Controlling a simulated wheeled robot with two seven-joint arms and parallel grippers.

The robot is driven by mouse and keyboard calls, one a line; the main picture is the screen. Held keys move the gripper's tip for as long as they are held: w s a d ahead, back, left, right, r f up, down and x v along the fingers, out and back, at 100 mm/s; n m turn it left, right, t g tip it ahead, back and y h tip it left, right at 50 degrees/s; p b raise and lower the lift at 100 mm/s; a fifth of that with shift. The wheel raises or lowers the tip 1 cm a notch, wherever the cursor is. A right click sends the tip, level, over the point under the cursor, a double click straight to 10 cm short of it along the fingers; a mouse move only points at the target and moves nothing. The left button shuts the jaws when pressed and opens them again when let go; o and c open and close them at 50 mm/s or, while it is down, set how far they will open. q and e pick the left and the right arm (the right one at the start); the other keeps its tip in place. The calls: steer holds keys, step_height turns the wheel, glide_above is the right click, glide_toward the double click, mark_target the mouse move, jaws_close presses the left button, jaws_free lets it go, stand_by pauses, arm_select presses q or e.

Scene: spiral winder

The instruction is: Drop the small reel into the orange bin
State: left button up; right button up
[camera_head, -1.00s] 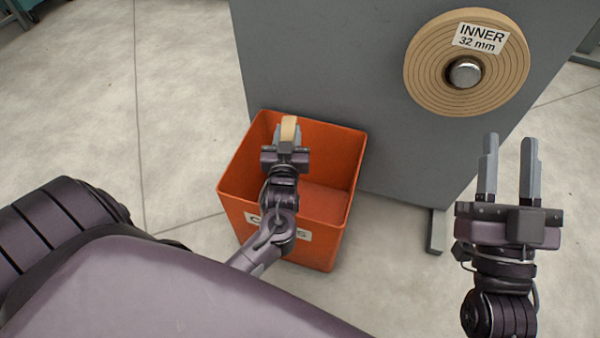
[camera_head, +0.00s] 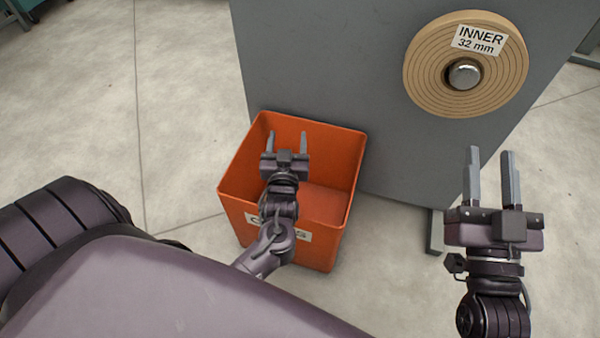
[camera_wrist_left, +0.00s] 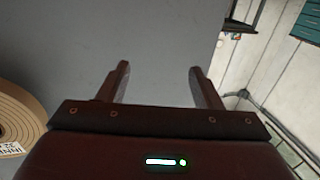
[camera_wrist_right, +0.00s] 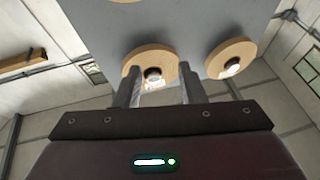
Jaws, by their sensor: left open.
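The orange bin (camera_head: 338,235) stands on the floor against the grey panel, with a partly hidden label on its front. My left gripper (camera_head: 287,142) is over the bin's opening with its fingers apart and nothing between them. The left wrist view also shows its fingers (camera_wrist_left: 160,80) apart and empty. The small reel does not show in the head view; the arm and gripper hide part of the bin's inside. My right gripper (camera_head: 492,165) is open and empty, to the right of the bin and below the mounted reel.
A large tan reel (camera_head: 438,78) labelled "INNER 32 mm" sits on a spindle on the grey panel (camera_head: 320,60). The right wrist view shows reels (camera_wrist_right: 231,58) on a grey panel. The floor (camera_head: 185,100) left of the bin is clear.

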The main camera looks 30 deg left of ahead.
arm_select(q)
steer(key=p+v, duration=0.1)
steer(key=v, duration=0.5)
arm_select(e)
step_height(320, 180, down, 11)
steer(key=g+h, duration=0.2)
steer(key=g, duration=0.3)
steer(key=shift+a+r, duration=0.2)
steer(key=shift+a, duration=0.2)
steer(key=shift+s, duration=0.1)
